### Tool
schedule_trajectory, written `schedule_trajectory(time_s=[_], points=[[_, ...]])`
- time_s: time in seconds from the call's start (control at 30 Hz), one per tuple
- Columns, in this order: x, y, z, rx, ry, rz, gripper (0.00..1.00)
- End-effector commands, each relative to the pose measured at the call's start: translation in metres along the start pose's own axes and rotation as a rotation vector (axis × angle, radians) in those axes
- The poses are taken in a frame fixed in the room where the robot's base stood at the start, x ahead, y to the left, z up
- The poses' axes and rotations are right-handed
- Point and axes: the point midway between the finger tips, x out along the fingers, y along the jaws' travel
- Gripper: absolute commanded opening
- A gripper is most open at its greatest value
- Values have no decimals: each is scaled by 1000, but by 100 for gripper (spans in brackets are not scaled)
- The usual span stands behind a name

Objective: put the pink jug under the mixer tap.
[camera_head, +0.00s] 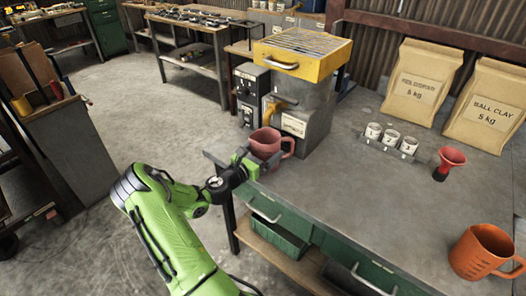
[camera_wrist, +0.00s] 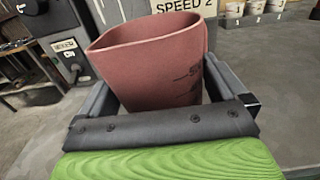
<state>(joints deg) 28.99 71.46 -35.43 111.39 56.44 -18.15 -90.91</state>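The pink jug (camera_head: 268,144) is near the left edge of the worktop, just in front of the mixer. My gripper (camera_head: 250,157) is at its near side. In the wrist view the jug (camera_wrist: 155,65) fills the space between the two fingers, its sides against them, its wide opening facing up. Its base is hidden, so I cannot tell whether it touches the worktop. The mixer (camera_head: 318,128) is a grey machine with a yellow top grate. A yellow-orange tap (camera_head: 278,108) is on its left front, above and behind the jug.
Two clay bags (camera_head: 420,82) stand at the back. The middle of the worktop is clear. Green drawers (camera_head: 280,220) are below.

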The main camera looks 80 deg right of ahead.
Motion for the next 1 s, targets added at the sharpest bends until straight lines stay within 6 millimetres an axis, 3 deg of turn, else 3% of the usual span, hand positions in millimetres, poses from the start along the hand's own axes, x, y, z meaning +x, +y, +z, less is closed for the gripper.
schedule_trajectory(time_s=[0.27, 0.37, 0.7, 0.83, 1.0], points=[[-2, 1, 4, 1, 0, 1, 100], [-19, 2, 3, -2, 4, 4, 100], [-104, 1, 4, -2, 1, 4, 100], [-118, 1, 3, 0, 0, 2, 100], [-121, 0, 3, 1, -1, 0, 100]])
